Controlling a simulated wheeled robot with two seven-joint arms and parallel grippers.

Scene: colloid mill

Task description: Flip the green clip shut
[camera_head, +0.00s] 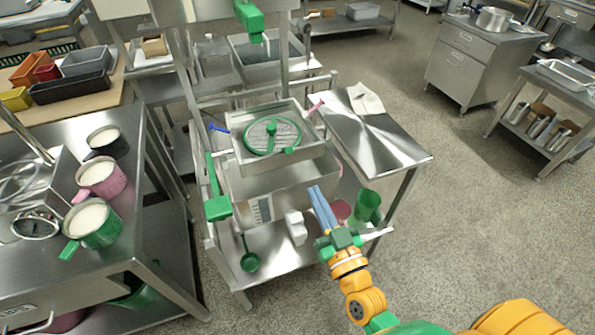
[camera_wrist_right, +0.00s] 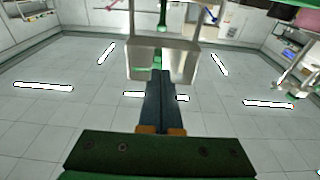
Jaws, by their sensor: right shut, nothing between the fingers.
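The steel mill stands in the middle of the head view. A square steel tray (camera_head: 241,151) on it holds a round green-rimmed grate (camera_head: 258,149). A small green piece (camera_head: 289,150) at the front of this ring may be the green clip; its pose is too small to tell. A blue clip (camera_head: 218,128) sticks out at the tray's left and a pink clip (camera_head: 316,107) at its right. My right gripper (camera_head: 315,190) is shut and empty, in front of and below the tray, apart from the ring. Its fingers also show in the wrist view (camera_wrist_right: 156,72). My left gripper is out of view.
A green lever (camera_head: 217,207) stands at the mill's left. A steel side table (camera_head: 385,145) is at its right. A white block (camera_head: 296,227) and green jug (camera_head: 367,206) sit on the lower shelf. Several filled pots stand on the left counter (camera_head: 150,205).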

